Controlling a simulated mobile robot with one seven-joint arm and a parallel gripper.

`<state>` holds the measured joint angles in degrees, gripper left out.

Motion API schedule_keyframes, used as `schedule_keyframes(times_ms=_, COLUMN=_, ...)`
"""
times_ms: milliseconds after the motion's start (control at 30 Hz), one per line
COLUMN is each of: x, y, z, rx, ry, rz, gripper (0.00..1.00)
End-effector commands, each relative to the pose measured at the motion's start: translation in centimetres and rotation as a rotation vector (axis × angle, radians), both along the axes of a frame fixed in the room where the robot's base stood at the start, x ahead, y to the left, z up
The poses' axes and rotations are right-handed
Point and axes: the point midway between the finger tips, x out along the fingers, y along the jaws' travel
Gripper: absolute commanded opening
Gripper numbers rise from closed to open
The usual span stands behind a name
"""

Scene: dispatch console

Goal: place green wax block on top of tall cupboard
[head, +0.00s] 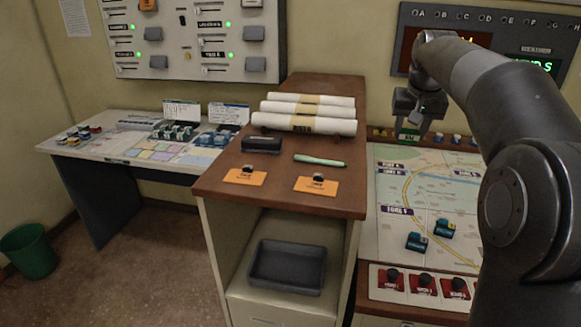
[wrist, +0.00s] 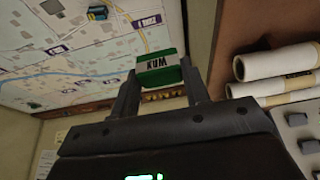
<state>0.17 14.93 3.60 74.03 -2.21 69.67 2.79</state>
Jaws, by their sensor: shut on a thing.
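My gripper (head: 409,124) is shut on the green wax block (head: 407,136), which hangs above the back of the map desk, right of the cupboard. In the wrist view the block (wrist: 158,69) is green with a white label band and sits between the two fingers of my gripper (wrist: 160,84). The tall cupboard (head: 277,206) stands in the middle of the head view, with a brown top and an open shelf below. The block is apart from the cupboard.
The cupboard top bears white paper rolls (head: 305,124), a black case (head: 262,144), a green pen-like object (head: 319,160) and two orange cards (head: 245,177). Bare wood lies between them and along the front edge. A grey tray (head: 288,267) sits on the shelf below.

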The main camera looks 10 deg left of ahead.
Motion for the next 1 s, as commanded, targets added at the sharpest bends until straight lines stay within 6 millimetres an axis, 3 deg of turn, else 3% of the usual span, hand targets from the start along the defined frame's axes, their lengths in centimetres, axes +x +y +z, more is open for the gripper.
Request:
schedule_keyframes(times_ms=33, x=-0.9, y=2.1, z=1.4, rx=0.001, ry=-0.007, rz=0.007, gripper=0.20)
schedule_keyframes(times_ms=200, x=-3.3, y=6.2, z=4.4, rx=0.002, ry=-0.016, rz=-0.002, gripper=0.20)
schedule_keyframes(times_ms=400, x=-4.7, y=8.3, z=5.7, rx=0.004, ry=-0.018, rz=-0.009, gripper=0.20)
schedule_keyframes(times_ms=567, x=-4.4, y=10.8, z=4.4, rx=0.004, ry=-0.015, rz=-0.007, gripper=0.20)
schedule_keyframes(times_ms=833, x=-3.1, y=16.7, z=0.7, rx=0.004, ry=-0.016, rz=-0.007, gripper=0.20)
schedule_keyframes(times_ms=1000, x=-2.5, y=19.1, z=-0.7, rx=0.004, ry=-0.019, rz=-0.009, gripper=0.20)
